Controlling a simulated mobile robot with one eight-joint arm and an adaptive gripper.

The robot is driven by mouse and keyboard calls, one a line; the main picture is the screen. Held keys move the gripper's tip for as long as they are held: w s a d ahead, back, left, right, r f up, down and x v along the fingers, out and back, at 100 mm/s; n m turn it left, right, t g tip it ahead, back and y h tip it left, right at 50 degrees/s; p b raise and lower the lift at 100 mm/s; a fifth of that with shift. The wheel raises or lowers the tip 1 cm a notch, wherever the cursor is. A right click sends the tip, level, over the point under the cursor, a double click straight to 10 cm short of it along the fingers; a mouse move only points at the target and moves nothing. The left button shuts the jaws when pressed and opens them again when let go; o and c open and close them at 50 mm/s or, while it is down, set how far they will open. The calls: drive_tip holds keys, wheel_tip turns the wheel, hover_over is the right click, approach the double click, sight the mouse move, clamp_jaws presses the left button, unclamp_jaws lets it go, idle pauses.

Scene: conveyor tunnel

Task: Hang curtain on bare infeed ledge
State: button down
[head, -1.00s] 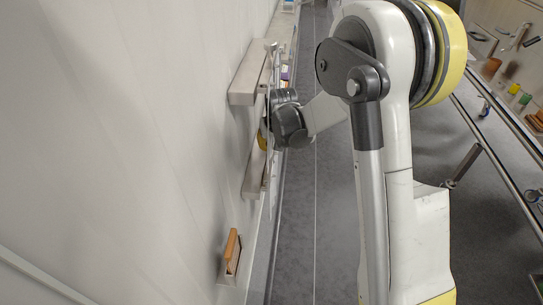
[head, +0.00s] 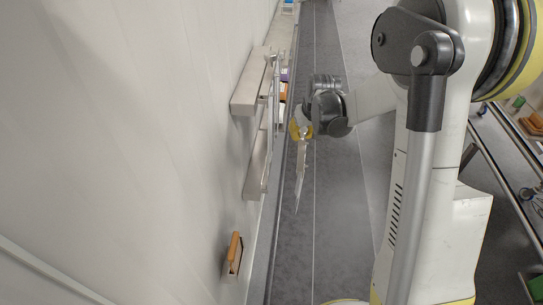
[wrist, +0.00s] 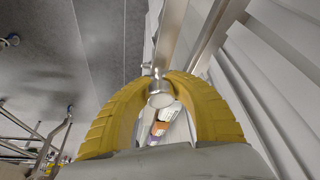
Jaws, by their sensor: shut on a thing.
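My gripper (head: 302,130) is beside the left wall, out over the grey floor. In the wrist view my yellow fingers (wrist: 160,80) are closed around a round pale knob (wrist: 160,99) on a metal bar. In the head view a thin pale piece (head: 299,185), probably the curtain seen edge-on, extends down from the gripper, apart from the wall. Two pale ledges stick out from the wall, an upper one (head: 248,92) and a lower one (head: 254,170). Thin metal rails run along their outer sides. I cannot tell which is the infeed ledge.
A wooden-handled tool (head: 234,252) sits in a small wall holder below the ledges. Small coloured items (head: 284,88) lie behind the upper ledge. A metal-framed bench (head: 500,140) stands at the right. The grey floor strip (head: 325,220) beside the wall is clear.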

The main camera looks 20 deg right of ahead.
drive_tip(key=s+d+r+p, duration=0.2)
drive_tip(key=d+r, duration=0.2)
drive_tip(key=d, duration=0.1)
drive_tip(key=shift+d+r+p, duration=0.2)
drive_tip(key=shift+p, duration=0.1)
drive_tip(key=shift+s, duration=0.1)
